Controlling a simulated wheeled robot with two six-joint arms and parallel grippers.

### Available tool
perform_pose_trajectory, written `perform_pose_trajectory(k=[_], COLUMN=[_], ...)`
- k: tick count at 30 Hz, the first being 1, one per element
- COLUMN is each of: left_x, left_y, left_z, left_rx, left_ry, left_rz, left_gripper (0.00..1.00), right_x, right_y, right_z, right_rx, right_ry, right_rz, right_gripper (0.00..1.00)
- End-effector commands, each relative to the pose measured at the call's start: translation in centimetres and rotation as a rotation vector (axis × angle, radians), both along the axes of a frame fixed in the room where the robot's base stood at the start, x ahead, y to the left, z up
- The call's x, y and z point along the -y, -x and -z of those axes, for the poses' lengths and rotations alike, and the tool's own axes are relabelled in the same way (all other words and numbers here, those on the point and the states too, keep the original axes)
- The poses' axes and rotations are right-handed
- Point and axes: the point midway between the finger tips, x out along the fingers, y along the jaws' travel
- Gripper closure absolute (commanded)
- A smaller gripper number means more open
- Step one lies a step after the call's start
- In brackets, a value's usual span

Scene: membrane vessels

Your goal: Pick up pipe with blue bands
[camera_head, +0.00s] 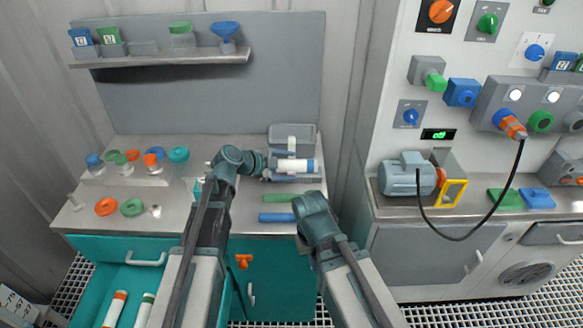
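A white pipe with a blue band at its right end (297,165) lies level over the back right of the steel workbench; its left end is partly hidden by my gripper. My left gripper (292,166) reaches in from the left, with one finger along the pipe's far side and one along its near side. I cannot tell whether the fingers press on it. My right arm comes up from the bottom, and its wrist (312,206) is at the bench's right front; its fingers are hidden, so their state does not show.
A grey bin (292,135) stands behind the pipe. A green bar (278,198) and a blue bar (276,217) lie beside my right wrist. Several coloured caps and jars fill the bench's left. An open teal drawer holds pipes with orange (115,309) and green bands (144,310).

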Motion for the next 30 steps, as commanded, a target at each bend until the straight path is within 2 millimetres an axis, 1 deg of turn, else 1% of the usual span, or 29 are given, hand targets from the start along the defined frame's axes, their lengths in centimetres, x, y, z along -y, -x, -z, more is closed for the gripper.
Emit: perform_pose_trajectory(k=[1,2,3,5,9,11,12,13,23,30], left_x=[0.0,0.0,0.0,0.0,0.0,0.0,0.0,0.0,0.1,0.8], left_y=[0.0,0.0,0.0,0.0,0.0,0.0,0.0,0.0,0.0,0.0], left_z=[0.0,0.0,0.0,0.0,0.0,0.0,0.0,0.0,-0.2,-1.5], left_rx=[0.0,0.0,0.0,0.0,0.0,0.0,0.0,0.0,0.0,0.0], left_ry=[0.0,0.0,0.0,0.0,0.0,0.0,0.0,0.0,0.0,0.0], left_rz=[0.0,0.0,0.0,0.0,0.0,0.0,0.0,0.0,0.0,-0.002], left_gripper=[0.32,0.37,0.45,0.55,0.81,0.91,0.99,1.0,1.0,1.0], right_x=[0.0,0.0,0.0,0.0,0.0,0.0,0.0,0.0,0.0,0.0], right_y=[0.0,0.0,0.0,0.0,0.0,0.0,0.0,0.0,0.0,0.0], right_z=[0.0,0.0,0.0,0.0,0.0,0.0,0.0,0.0,-0.2,-1.5], right_rx=[0.0,0.0,0.0,0.0,0.0,0.0,0.0,0.0,0.0,0.0], right_ry=[0.0,0.0,0.0,0.0,0.0,0.0,0.0,0.0,0.0,0.0], right_rz=[0.0,0.0,0.0,0.0,0.0,0.0,0.0,0.0,0.0,0.0], right_gripper=[1.0,1.0,1.0,1.0,1.0,1.0,1.0,1.0,1.0,1.0])
